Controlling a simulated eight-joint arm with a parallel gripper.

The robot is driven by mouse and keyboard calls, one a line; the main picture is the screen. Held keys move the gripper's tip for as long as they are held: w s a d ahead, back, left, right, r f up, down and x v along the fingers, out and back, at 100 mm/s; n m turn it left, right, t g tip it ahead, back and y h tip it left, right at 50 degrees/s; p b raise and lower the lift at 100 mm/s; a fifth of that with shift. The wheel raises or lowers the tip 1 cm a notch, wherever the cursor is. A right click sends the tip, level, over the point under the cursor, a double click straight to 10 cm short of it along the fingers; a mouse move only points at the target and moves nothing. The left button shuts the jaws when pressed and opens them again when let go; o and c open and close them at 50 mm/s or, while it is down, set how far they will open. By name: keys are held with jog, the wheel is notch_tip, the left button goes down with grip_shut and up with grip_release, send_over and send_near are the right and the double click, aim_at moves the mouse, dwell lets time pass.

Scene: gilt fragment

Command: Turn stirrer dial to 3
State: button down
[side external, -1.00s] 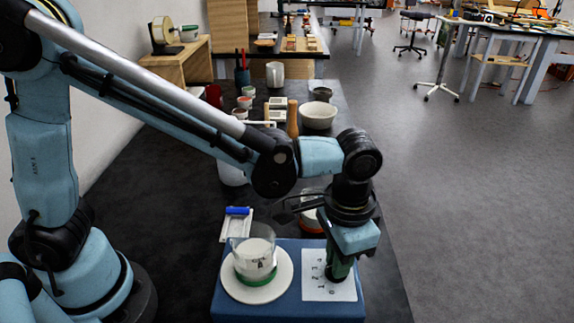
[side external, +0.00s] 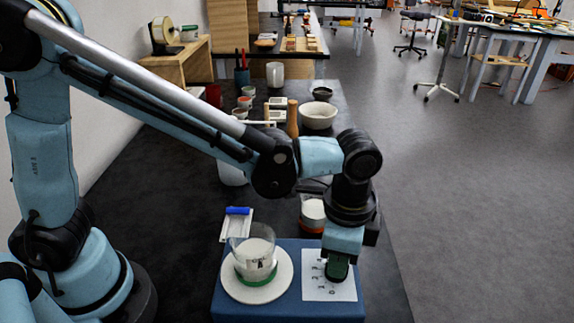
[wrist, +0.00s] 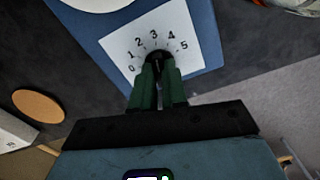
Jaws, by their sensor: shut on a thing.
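The stirrer (side external: 290,313) is a blue block at the bottom of the side view. Its white dial plate (side external: 347,291) is at right; the plate also fills the upper part of the wrist view (wrist: 200,62), with numbers 0 to 5 arranged in an arc. The black dial (wrist: 154,56) shows between the green fingertips. My gripper (wrist: 157,68) is shut on it from above; in the side view my gripper (side external: 338,268) covers the dial. The dial's pointer is hidden, so its setting cannot be told. A glass beaker (side external: 256,258) stands on the stirrer's round white top (side external: 243,295).
A white tray with a blue roller (side external: 238,211) lies behind the stirrer. A jar with an orange band (side external: 313,212) stands behind my gripper. Bowls, cups and a wooden cylinder (side external: 292,117) stand farther back on the dark bench. Open floor lies to the right.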

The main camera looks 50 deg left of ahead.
dwell(0.3)
jog(key=c, duration=1.2)
grip_release()
jog(key=shift+o, duration=0.2)
jog(key=shift+r, duration=0.1)
notch_tip(320, 180, up, 12)
jog(key=s+a+f+n+t, duration=0.1)
jog(key=a+f+n+t, duration=0.1)
jog(key=a+n, duration=0.4)
jog(key=s+a+f+n+t, duration=0.1)
jog(key=a+f+n+t, duration=0.2)
jog(key=a, duration=1.3)
jog(key=n+t, duration=0.2)
jog(key=n, duration=0.1)
jog(key=shift+a+f, duration=0.15)
jog(key=shift+a, duration=0.25)
